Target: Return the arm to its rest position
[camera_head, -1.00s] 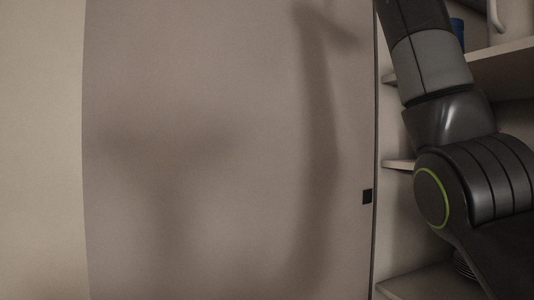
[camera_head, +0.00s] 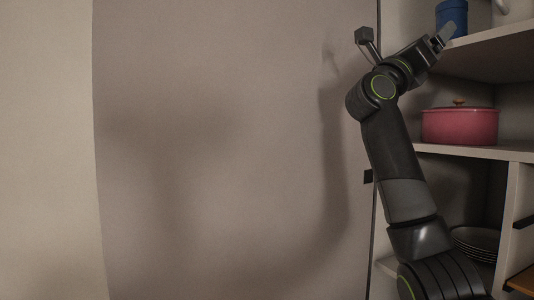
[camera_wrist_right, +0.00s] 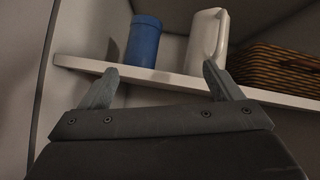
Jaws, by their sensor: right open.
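My right arm rises from the bottom right of the head view, in front of the open shelves. My right gripper (camera_head: 446,36) is at its upper end, pointing right toward the upper shelf. In the right wrist view the gripper (camera_wrist_right: 158,88) shows two fingers spread wide with nothing between them. A blue canister (camera_wrist_right: 145,41) and a white pitcher (camera_wrist_right: 207,40) stand on the shelf beyond the fingertips. My left gripper is not in view.
The upper shelf (camera_head: 490,52) is close to the gripper. Below it a red pot (camera_head: 460,126) stands on a middle shelf, with stacked plates (camera_head: 476,240) lower down. A wicker basket (camera_wrist_right: 275,68) is right of the pitcher. A large flat panel (camera_head: 225,130) fills the left.

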